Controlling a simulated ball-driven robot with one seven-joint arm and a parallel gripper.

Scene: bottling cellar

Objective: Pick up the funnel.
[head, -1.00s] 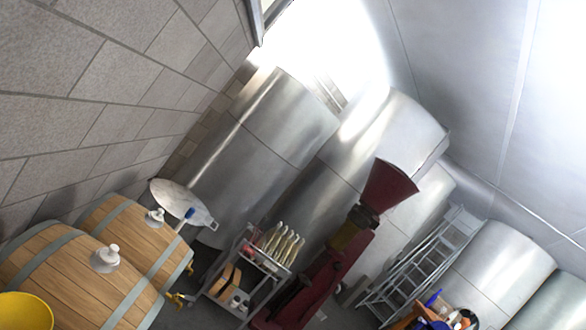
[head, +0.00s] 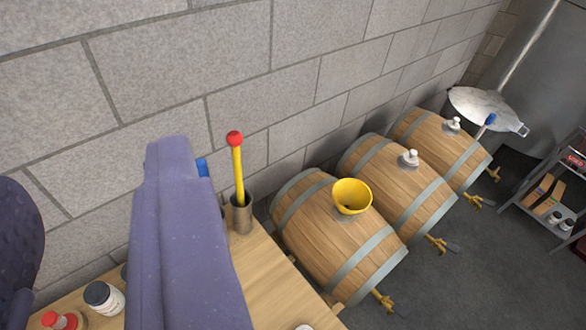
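The yellow funnel (head: 352,196) sits on top of the nearest wooden barrel (head: 318,250), near the middle of the head view. Its wide mouth faces up and slightly toward me. Its lower end is hidden, so I cannot tell how far it goes into the barrel. My gripper does not show in the head view.
Two more barrels (head: 399,190) with white stoppers line the block wall. A wooden table (head: 279,292) stands at lower left, bearing a metal cup (head: 240,215) with a red-topped yellow rod, and a white jar (head: 103,297). A shelf cart (head: 549,222) stands right. Floor before the barrels is clear.

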